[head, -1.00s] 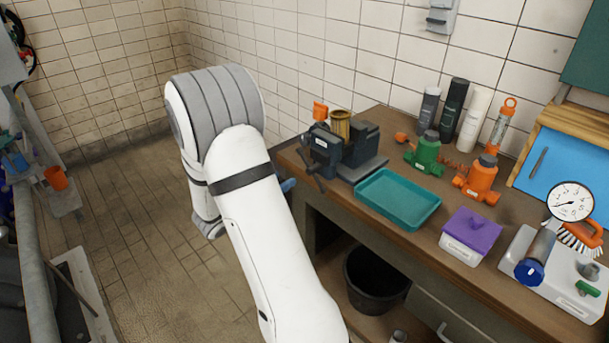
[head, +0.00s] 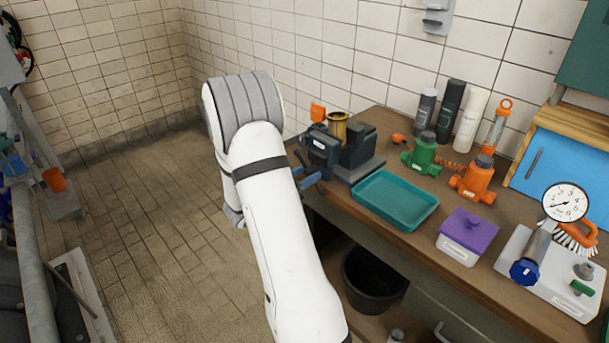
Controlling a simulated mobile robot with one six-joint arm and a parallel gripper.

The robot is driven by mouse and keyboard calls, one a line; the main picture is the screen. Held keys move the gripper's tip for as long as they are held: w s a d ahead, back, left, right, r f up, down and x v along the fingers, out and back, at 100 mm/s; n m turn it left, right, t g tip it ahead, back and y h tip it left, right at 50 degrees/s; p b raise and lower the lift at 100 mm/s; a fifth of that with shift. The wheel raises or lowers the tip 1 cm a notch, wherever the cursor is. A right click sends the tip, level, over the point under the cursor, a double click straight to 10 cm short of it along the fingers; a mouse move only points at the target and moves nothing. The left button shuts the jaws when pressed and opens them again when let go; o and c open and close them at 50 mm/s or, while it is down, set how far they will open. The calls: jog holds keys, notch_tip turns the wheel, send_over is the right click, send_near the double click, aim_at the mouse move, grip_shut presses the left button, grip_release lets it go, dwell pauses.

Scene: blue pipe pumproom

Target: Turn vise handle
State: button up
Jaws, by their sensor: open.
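A dark blue-grey bench vise (head: 324,147) stands at the left end of the wooden workbench, with a brass cylinder (head: 338,127) upright at its jaws. The vise handle (head: 299,160) is a thin dark bar on the vise's left front side; its lower part is partly covered. My gripper (head: 308,180) shows only as blue fingertips just beyond my white arm, at the lower part of the handle. It is open. The fingertips overlap the handle in the picture; I cannot tell whether they touch it or lie around it. The rest of my gripper is hidden behind my arm.
A teal tray (head: 394,200) lies right of the vise on the workbench (head: 420,232). Green (head: 422,152) and orange (head: 474,178) valve bodies, a purple-lidded box (head: 467,236) and several bottles stand further right. A black bucket (head: 372,282) sits below. The tiled floor at left is open.

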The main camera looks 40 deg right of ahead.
grip_shut()
dwell(0.4)
jog(key=shift+s+f, duration=0.1)
jog(key=shift+f, duration=0.1)
dwell(1.1)
jog(key=shift+c, duration=2)
grip_release()
jog(key=o, duration=0.4)
jog(key=shift+r, duration=0.15)
jog(key=shift+a, duration=0.15)
jog(key=a+b, duration=0.1)
jog(key=a, duration=0.6)
jog(key=shift+s+a, duration=0.2)
jog(key=shift+a, duration=0.1)
